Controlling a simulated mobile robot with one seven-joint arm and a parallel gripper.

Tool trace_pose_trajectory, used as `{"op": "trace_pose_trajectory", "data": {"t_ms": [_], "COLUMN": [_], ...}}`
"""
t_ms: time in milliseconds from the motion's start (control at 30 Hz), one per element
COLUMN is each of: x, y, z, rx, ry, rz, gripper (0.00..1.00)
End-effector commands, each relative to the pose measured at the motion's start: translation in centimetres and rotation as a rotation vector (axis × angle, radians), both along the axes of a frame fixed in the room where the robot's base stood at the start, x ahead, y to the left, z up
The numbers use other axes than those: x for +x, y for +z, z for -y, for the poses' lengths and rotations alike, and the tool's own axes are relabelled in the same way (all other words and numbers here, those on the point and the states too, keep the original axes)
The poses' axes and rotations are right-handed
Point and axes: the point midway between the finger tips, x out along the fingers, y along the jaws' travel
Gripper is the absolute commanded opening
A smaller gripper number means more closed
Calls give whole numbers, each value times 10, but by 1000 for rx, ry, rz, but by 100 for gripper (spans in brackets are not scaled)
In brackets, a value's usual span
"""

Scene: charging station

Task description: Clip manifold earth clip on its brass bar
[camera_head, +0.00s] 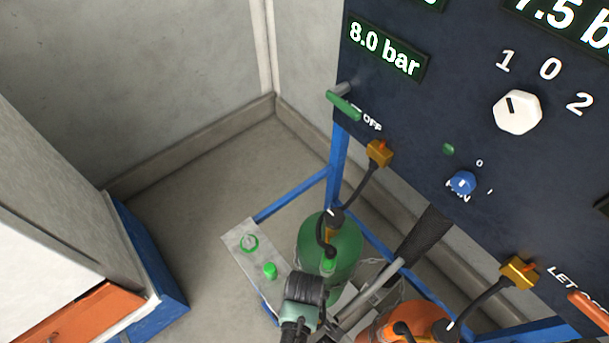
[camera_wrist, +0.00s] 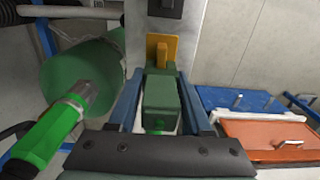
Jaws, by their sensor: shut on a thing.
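In the wrist view, my gripper (camera_wrist: 160,80) has its two blue-grey fingers shut on a dark green clip (camera_wrist: 160,105). The clip points straight ahead, away from me. Just beyond its front end is an upright yellow brass bar (camera_wrist: 172,46) against a pale grey panel. A small orange-yellow piece shows at the clip's front, before the bar. I cannot tell whether the clip's jaws are around the bar or only in front of it. In the head view, my gripper's dark end (camera_head: 305,288) is low in the middle; the clip and bar cannot be made out there.
A green cylinder (camera_head: 330,245) stands close beside my gripper, with a green-handled fitting (camera_wrist: 55,130) at left in the wrist view. An orange cylinder (camera_head: 408,325) is to the right. The dark control panel (camera_head: 450,110) rises above. A blue-and-orange case (camera_wrist: 265,130) lies right in the wrist view.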

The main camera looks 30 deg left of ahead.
Motion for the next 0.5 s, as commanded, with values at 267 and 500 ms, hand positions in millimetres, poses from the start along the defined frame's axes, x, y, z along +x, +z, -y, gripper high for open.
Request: {"op": "trace_pose_trajectory", "data": {"t_ms": [267, 500], "x": [0, 0], "y": [-3, -3], "z": [0, 0], "rx": [0, 0], "ry": [0, 0], "rz": [0, 0], "gripper": [73, 84]}}
